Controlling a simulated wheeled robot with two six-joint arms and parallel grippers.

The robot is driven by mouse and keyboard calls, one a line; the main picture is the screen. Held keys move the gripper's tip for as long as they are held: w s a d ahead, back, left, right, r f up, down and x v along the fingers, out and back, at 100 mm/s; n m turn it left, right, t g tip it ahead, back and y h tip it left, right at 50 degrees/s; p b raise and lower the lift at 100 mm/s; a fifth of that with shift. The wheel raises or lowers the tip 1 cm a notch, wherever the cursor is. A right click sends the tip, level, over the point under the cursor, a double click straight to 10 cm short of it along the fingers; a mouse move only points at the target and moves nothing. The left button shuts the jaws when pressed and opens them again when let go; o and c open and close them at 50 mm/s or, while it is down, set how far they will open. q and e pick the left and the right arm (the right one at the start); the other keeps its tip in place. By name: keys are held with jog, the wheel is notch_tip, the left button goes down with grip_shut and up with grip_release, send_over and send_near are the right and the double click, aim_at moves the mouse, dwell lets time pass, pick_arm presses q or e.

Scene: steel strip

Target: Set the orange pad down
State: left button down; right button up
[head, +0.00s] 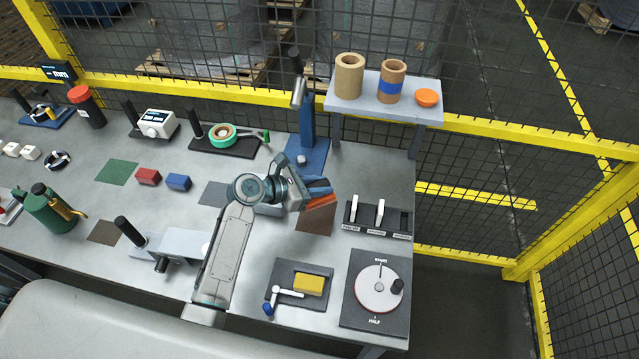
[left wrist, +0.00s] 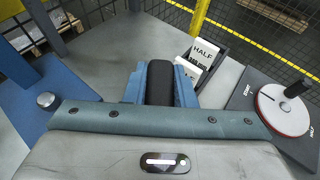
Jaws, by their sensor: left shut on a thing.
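My left gripper (head: 314,188) is over the right part of the steel bench, its blue fingers shut on the orange pad (head: 321,202). The pad shows as an orange strip along the lower edge of the fingers. A dark brown square (head: 316,222) on the bench lies just below the pad in the picture; I cannot tell whether the pad touches the bench. In the left wrist view the gripper (left wrist: 160,82) shows blue fingers with a dark block between them, and no orange is visible. My right gripper is not in view.
A round dial (head: 379,290) and a yellow block (head: 309,283) on a dark plate are nearer. A blue stand (head: 307,140) rises behind. Red (head: 148,177) and blue (head: 178,182) blocks lie left.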

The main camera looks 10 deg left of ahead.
pick_arm(q)
notch_tip(320, 180, down, 2)
jog(key=shift+w+f+b, duration=0.15)
jog(key=shift+f+b, duration=0.1)
jog(key=shift+b, duration=0.2)
jog(key=shift+f, duration=0.4)
jog(key=shift+f+b, duration=0.3)
jog(key=shift+f, duration=0.05)
notch_tip(320, 180, down, 2)
jog(key=shift+f+b, duration=0.15)
jog(key=shift+b, duration=0.15)
jog(key=shift+f, duration=0.85)
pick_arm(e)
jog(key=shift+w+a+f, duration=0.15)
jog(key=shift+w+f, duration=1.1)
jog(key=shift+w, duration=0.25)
pick_arm(q)
jog(key=shift+f, duration=0.3)
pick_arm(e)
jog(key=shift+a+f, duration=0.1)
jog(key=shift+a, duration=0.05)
